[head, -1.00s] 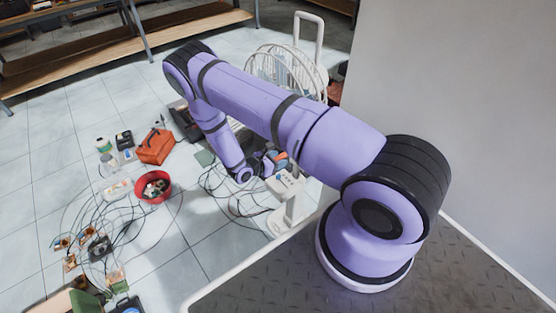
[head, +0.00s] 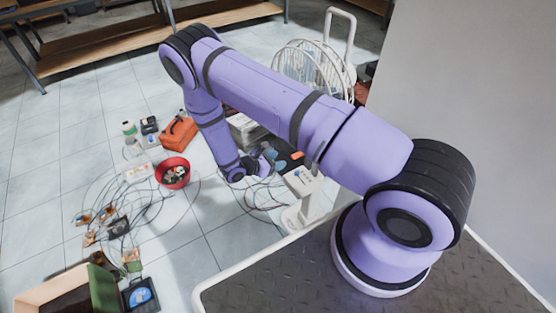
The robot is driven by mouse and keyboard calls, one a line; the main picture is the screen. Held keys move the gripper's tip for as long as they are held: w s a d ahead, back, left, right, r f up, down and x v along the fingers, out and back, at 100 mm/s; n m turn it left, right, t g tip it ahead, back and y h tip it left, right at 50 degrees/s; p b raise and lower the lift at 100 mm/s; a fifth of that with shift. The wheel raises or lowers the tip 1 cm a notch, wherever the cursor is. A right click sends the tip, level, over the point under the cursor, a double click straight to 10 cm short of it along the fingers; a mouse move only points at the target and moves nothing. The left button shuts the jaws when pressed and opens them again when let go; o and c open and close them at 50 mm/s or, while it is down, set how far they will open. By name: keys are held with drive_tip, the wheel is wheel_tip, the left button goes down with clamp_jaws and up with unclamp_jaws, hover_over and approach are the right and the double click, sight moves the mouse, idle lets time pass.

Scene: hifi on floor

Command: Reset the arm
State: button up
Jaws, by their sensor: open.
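My purple arm rises from its mount at the right and reaches left to a raised elbow. From there its forearm hangs down toward the floor. My gripper (head: 264,165) is small and dark at the end of the wrist, partly hidden by the wrist. It is open, and I see nothing held in it. It appears in front of dark items beside a white stand (head: 301,185); the gap to them cannot be judged.
A white fan (head: 312,68) stands behind the arm. An open box (head: 38,297) is at bottom left. A grey wall (head: 470,80) rises at right.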

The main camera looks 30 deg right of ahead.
wheel_tip(320, 180, up, 38)
drive_tip(key=s+f+m+g+y, duration=0.1)
drive_tip(key=s+m+g+y, duration=0.1)
drive_tip(key=m+y, duration=0.7)
drive_tip(key=s+a+r+m+t+y, duration=0.3)
drive_tip(key=s+r+m+t+y, duration=0.2)
drive_tip(key=s+r, duration=1.6)
drive_tip(key=s+m+t, duration=0.2)
drive_tip(key=s+m, duration=0.1)
drive_tip(key=m, duration=0.1)
drive_tip(key=shift+s+r, duration=0.2)
